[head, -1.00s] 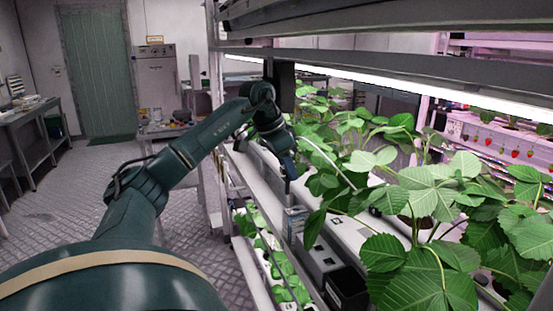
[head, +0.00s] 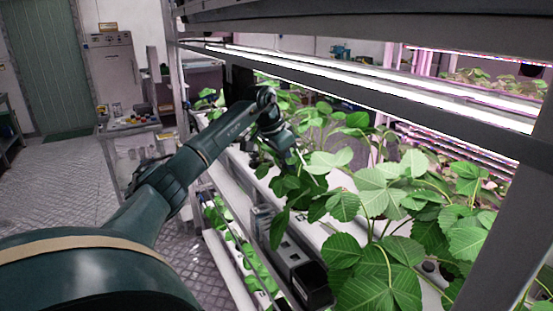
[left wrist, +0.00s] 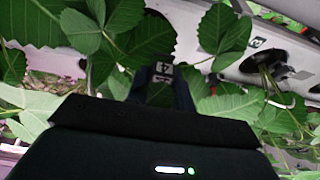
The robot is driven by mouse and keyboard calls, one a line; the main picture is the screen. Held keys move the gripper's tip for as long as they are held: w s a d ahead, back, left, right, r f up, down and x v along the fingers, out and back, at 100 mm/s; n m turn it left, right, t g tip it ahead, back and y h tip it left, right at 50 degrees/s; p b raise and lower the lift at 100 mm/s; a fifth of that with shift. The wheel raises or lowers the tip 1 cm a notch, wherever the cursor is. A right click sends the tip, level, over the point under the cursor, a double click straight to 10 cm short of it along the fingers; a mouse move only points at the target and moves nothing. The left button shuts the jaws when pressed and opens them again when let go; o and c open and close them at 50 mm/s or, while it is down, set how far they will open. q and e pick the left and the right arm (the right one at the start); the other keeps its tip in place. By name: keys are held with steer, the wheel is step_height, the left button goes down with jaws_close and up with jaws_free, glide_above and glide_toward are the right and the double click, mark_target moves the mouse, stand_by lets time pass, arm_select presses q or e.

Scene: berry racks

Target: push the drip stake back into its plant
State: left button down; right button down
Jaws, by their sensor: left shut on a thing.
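My left gripper (head: 291,160) reaches into the strawberry plants (head: 375,190) on the rack, its fingertips partly behind leaves. In the left wrist view its dark fingers (left wrist: 165,95) are shut, pointing down among leaves. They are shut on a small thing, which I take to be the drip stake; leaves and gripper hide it. A planting hole (left wrist: 268,68) with stems shows at the right of the wrist view, beside a label marked 2 (left wrist: 257,43). My right gripper is out of view.
The white gutter (head: 240,175) runs along the rack's front. A grey box and a black bin (head: 312,285) stand below the leaves. Lit shelf beams (head: 390,85) hang above, and a rack post (head: 505,235) stands at right. The aisle floor is clear.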

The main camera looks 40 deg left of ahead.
arm_select(q)
steer(key=shift+w+d+r+p, duration=0.1)
steer(key=shift+w+d+p, duration=0.1)
steer(key=shift+w, duration=0.25)
steer(key=shift+w+d+p, duration=0.15)
steer(key=shift+w, duration=0.3)
step_height(320, 180, down, 4)
steer(key=shift+w+f+b, duration=0.15)
steer(key=shift+f+b, duration=0.05)
steer(key=shift+b, duration=0.45)
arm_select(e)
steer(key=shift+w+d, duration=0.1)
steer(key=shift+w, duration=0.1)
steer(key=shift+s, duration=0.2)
arm_select(q)
steer(key=shift+r+p, duration=0.1)
steer(key=shift+p, duration=0.35)
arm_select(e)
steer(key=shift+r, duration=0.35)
arm_select(q)
steer(key=shift+f, duration=0.25)
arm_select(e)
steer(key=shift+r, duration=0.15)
arm_select(q)
steer(key=shift+f, duration=0.5)
stand_by(0.3)
